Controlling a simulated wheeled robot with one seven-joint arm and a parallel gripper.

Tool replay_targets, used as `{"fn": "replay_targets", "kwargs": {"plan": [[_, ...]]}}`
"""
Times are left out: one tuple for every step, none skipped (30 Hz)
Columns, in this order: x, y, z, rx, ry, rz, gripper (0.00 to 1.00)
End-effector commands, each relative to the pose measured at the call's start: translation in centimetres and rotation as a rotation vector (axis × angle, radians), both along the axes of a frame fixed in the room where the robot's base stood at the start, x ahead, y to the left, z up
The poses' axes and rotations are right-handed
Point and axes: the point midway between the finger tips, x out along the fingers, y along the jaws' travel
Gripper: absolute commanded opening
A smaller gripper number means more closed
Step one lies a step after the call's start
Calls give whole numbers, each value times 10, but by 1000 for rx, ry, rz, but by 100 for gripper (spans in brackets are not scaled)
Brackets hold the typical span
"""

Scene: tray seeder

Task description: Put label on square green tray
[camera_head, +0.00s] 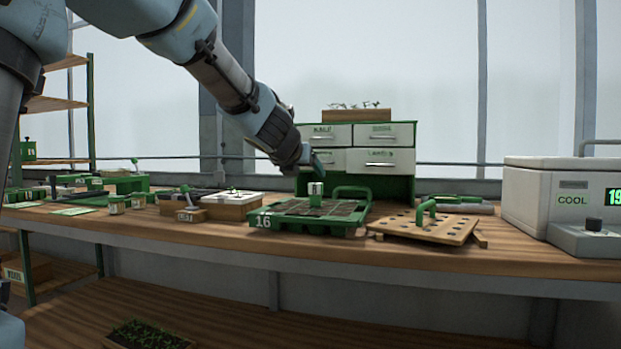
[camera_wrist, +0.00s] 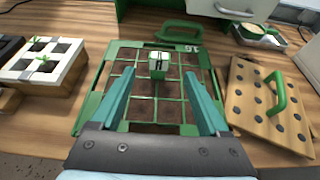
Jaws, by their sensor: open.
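The square green tray (camera_head: 262,222), marked 16, lies on the bench with dark soil in its cells; it fills the middle of the wrist view (camera_wrist: 99,82). The label (camera_head: 315,189), a small green block with a white marked face, stands upright on the tray. In the wrist view the label (camera_wrist: 158,65) sits toward the tray's far side, just beyond and between my fingertips. My gripper (camera_wrist: 159,76) is open and empty above the tray. In the head view my gripper (camera_head: 318,163) is above the label, apart from it.
A wooden board with holes and a green handle (camera_head: 427,212) lies right of the tray. A white seedling tray on a wooden block (camera_head: 228,208) stands left. Behind is a drawer cabinet (camera_head: 380,160). A white COOL box (camera_head: 535,190) stands far right.

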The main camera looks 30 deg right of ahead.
Motion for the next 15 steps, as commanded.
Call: {"fn": "replay_targets", "kwargs": {"plan": [[-7, 7, 6, -1, -2, 1, 78], [-11, 10, 8, -1, -2, 1, 78], [-15, 14, 11, 0, -2, 1, 78], [-17, 16, 12, 0, -1, 0, 78], [-20, 18, 13, 0, -1, 0, 78], [-23, 21, 14, -1, -1, 0, 78], [-24, 23, 15, 0, 0, 0, 78], [-26, 24, 15, -1, 1, 0, 78], [-27, 25, 16, -1, 1, 0, 78], [-28, 26, 16, -1, 1, 0, 78], [-28, 27, 16, -1, 1, 0, 78], [-29, 27, 16, -1, 1, 0, 78], [-29, 27, 16, -1, 1, 0, 78], [-29, 27, 16, -1, 1, 0, 78], [-29, 27, 16, -1, 1, 0, 78]]}}
